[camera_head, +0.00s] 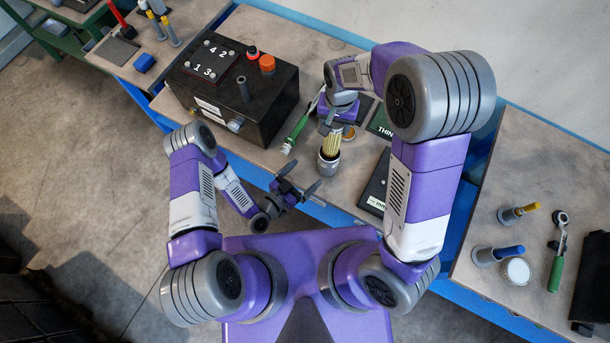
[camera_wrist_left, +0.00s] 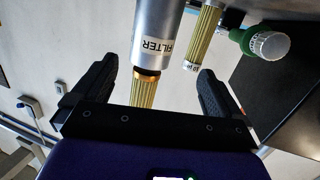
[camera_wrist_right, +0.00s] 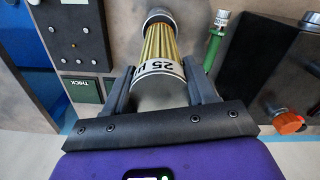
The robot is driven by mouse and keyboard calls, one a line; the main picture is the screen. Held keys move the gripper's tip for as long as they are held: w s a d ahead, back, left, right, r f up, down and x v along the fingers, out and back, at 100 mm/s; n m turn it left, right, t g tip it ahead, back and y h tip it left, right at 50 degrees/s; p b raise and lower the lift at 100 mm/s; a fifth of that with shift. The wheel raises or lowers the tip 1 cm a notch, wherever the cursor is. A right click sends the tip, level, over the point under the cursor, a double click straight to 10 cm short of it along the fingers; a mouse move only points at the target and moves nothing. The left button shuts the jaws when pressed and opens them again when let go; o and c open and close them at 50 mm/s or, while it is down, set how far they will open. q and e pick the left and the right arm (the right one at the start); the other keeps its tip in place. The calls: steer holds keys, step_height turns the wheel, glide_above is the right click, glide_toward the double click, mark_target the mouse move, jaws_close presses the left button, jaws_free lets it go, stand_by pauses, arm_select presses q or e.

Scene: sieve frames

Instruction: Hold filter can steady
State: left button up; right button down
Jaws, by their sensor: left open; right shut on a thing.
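The silver filter can (camera_head: 328,164) stands on the bench near its front edge; its FILTER label shows in the left wrist view (camera_wrist_left: 153,40). A yellow pleated cartridge (camera_head: 331,144) rises from the can's mouth. How deep it sits is unclear. My right gripper (camera_wrist_right: 160,70) is shut on the cartridge near its white "25" band (camera_wrist_right: 160,68), above the can. My left gripper (camera_head: 300,177) is open and empty, front left of the can. In the left wrist view, the can lies ahead between the spread fingers (camera_wrist_left: 155,72), with gaps on both sides.
A second pleated cartridge (camera_wrist_left: 200,40) stands close behind the can. A green-handled tool (camera_head: 296,133) lies to its left, near the large black box (camera_head: 235,95). A black panel (camera_head: 376,185) lies to the right. A further bench on the right holds tools (camera_head: 560,255).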

arm_select(q)
steer(key=shift+m+t+h, duration=0.3)
steer(key=shift+t+h, duration=0.2)
steer(key=shift+h, duration=0.1)
steer(key=x, duration=0.4)
steer(key=r+x, duration=0.1)
steer(key=x, duration=0.7)
steer(key=shift+s+d+r, duration=0.15)
steer(key=shift+s+d, duration=0.15)
steer(key=shift+s, duration=0.15)
steer(key=shift+c, duration=0.5)
steer(key=c, duration=1)
steer(key=shift+c, duration=0.2)
steer(key=c, duration=0.6)
steer(key=shift+c, duration=0.2)
